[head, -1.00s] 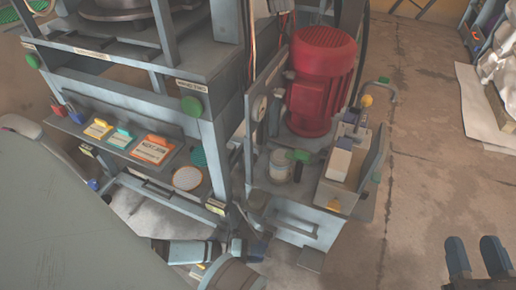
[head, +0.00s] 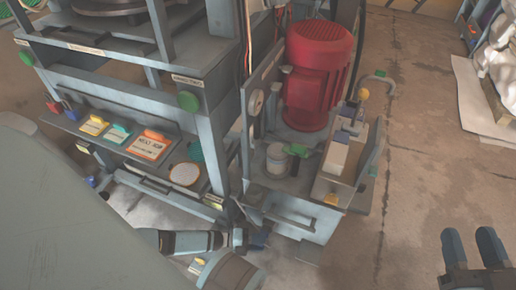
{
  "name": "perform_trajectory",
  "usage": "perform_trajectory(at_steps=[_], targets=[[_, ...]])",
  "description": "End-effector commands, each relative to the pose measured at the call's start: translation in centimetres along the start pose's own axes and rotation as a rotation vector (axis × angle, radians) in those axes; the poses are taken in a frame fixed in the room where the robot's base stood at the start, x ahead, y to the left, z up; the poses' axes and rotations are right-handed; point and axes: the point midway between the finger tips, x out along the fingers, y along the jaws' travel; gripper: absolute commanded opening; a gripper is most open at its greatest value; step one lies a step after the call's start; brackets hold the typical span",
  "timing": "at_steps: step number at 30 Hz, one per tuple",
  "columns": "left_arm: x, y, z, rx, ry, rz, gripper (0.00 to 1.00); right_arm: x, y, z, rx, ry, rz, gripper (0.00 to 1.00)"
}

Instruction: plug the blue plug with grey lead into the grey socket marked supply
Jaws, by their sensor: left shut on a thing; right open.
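My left gripper (head: 257,239) is low at the front of the press, near the lower left corner of the grey unit that carries the red motor. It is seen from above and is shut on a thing. That thing is too small and hidden to make out, so I cannot tell the blue plug or its grey lead there. I cannot pick out the grey socket marked supply; no readable supply label shows. My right gripper (head: 472,250) is open and empty at the lower right, over bare floor, its two fingers apart.
The grey unit carries a red motor (head: 319,75), a pale cylinder (head: 278,161) and a white block (head: 338,155). The press shelf left of it holds colored cards, including an orange one (head: 148,146), and a round mesh disc (head: 185,175).

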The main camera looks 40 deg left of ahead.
Motion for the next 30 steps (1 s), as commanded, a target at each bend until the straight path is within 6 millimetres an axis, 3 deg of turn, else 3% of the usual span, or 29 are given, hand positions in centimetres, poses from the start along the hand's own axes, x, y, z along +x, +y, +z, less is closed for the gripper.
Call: perform_trajectory(at_steps=[30], targets=[[0.8,0.0,3.1,0.009,-0.006,0.0,0.08,-0.1,-0.1,0.3,0.0,0.001,0.0,0.43]])
